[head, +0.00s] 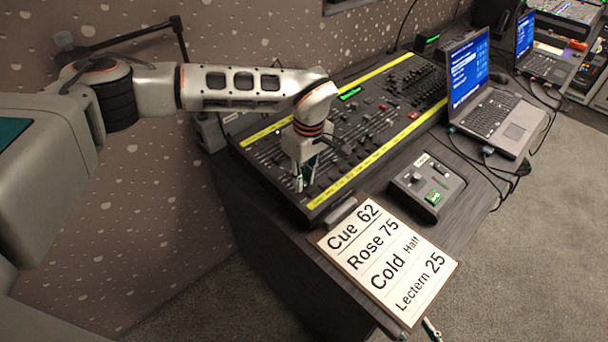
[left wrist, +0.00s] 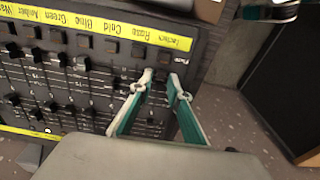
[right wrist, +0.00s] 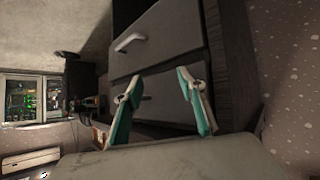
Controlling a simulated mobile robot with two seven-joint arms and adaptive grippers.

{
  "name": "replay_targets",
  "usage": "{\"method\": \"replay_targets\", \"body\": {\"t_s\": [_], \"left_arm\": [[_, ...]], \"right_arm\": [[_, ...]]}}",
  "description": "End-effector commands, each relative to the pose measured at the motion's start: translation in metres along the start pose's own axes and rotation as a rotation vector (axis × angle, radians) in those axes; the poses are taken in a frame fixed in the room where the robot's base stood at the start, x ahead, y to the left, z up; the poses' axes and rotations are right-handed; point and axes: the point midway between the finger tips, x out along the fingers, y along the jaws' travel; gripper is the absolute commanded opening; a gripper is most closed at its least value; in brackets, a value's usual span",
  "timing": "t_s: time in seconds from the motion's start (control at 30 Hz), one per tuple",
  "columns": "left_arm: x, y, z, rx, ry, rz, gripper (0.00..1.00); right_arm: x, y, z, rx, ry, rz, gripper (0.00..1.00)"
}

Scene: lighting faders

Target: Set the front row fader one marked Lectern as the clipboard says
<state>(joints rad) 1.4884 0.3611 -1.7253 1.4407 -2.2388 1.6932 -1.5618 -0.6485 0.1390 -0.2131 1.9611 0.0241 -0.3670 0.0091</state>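The lighting console (head: 345,130) lies on the desk, with yellow label strips. In the left wrist view, the near strip has the Lectern label (left wrist: 172,38) at its right end, beside Rose and Cold. My left gripper (head: 303,184) points down at the console's near corner. In its wrist view its fingers (left wrist: 161,78) stand partly open, astride a small dark fader cap (left wrist: 160,75) in the Lectern column; contact is unclear. The clipboard (head: 387,262) reads Cue 62, Rose 75, Cold Half, Lectern 25. My right gripper (right wrist: 158,85) is open and empty, below the desk edge.
A small box with a green button (head: 428,186) sits right of the console. An open laptop (head: 490,105) stands behind it, with cables around. Grey drawers (right wrist: 160,45) face my right gripper. Carpeted floor is clear at the right.

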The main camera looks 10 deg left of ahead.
Motion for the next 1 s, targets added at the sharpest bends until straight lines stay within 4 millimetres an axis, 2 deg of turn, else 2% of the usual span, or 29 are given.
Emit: {"method": "replay_targets", "body": {"t_s": [0.13, 0.17, 0.2, 0.23, 0.47, 1.0], "left_arm": [[0.000, 0.000, 0.000, 0.000, 0.000, 0.000, 0.17], [0.000, 0.000, 0.000, 0.000, 0.000, 0.000, 0.12], [0.000, 0.000, 0.000, 0.000, 0.000, 0.000, 0.03], [0.000, 0.000, 0.000, 0.000, 0.000, 0.000, 0.00], [0.000, 0.000, -0.001, 0.000, 0.000, 0.000, 0.00], [0.000, 0.000, -0.015, -0.001, 0.001, -0.001, 0.00]], "right_arm": [[0.000, 0.000, -0.001, 0.000, 0.001, 0.000, 0.40], [0.000, 0.000, -0.001, 0.000, 0.001, 0.000, 0.40], [0.000, 0.000, -0.001, 0.000, 0.002, 0.000, 0.40], [0.000, 0.000, -0.001, 0.000, 0.002, 0.000, 0.40], [0.000, 0.001, -0.002, 0.000, 0.002, 0.001, 0.40], [-0.001, 0.001, -0.004, -0.001, 0.003, 0.002, 0.40]]}}
